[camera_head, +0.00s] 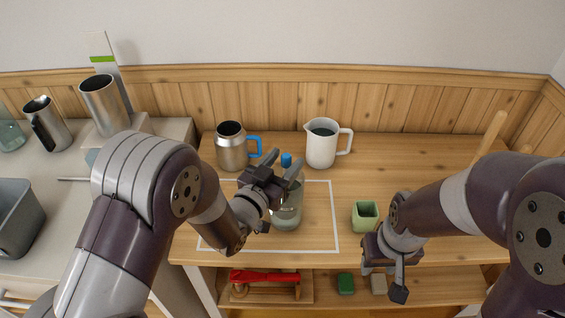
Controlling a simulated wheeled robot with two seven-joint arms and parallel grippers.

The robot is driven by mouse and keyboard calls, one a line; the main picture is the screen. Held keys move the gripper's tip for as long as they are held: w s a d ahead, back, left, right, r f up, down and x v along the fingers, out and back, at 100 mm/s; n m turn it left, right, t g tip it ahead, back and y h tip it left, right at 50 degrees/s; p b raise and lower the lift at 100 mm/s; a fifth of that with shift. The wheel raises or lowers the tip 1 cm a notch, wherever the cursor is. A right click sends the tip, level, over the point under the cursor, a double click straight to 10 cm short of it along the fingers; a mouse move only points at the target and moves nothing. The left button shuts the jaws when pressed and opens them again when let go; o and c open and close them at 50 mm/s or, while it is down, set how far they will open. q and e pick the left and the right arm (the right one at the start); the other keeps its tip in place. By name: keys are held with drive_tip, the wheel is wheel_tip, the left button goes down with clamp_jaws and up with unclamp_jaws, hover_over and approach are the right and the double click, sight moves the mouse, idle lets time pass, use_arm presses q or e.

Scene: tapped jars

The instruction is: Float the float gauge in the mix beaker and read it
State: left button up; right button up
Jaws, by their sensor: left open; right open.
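A clear glass beaker (287,217), apparently the mix beaker, stands on the wooden table inside a white outlined square. A blue tip (286,159) rises behind my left gripper above the beaker. It looks like the top of the float gauge; its lower part is hidden. My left gripper (279,186) is open at the beaker's upper part and covers some of its rim. I cannot tell whether its fingers touch anything. My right gripper (383,279) is open, empty and pointing down near the table's front edge, below a green cup (365,217).
A steel mug with a blue handle (231,152) and a white jug of dark liquid (321,148) stand behind the beaker. A steel cup (104,104), a steel pitcher (47,125) and a grey bin (17,218) are left. A red tool (265,276) lies on the lower shelf.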

use_arm(q)
drive_tip(key=b+v, duration=0.2)
drive_tip(key=v, duration=1.1)
drive_tip(key=s+a+f+n+g+y+p, duration=0.2)
drive_tip(key=s+a+f+g+y, duration=0.1)
drive_tip(key=a+f+g+y, duration=0.55)
drive_tip(key=s+a+r+n+g+p, duration=0.2)
drive_tip(key=s+r+n+g+p, duration=0.1)
drive_tip(key=s+r+g+p, duration=0.1)
drive_tip(key=shift+s+a+r+n+g, duration=0.35)
drive_tip(key=shift+s+r+g, duration=0.35)
drive_tip(key=shift+g, duration=0.25)
drive_tip(key=shift+f, duration=0.1)
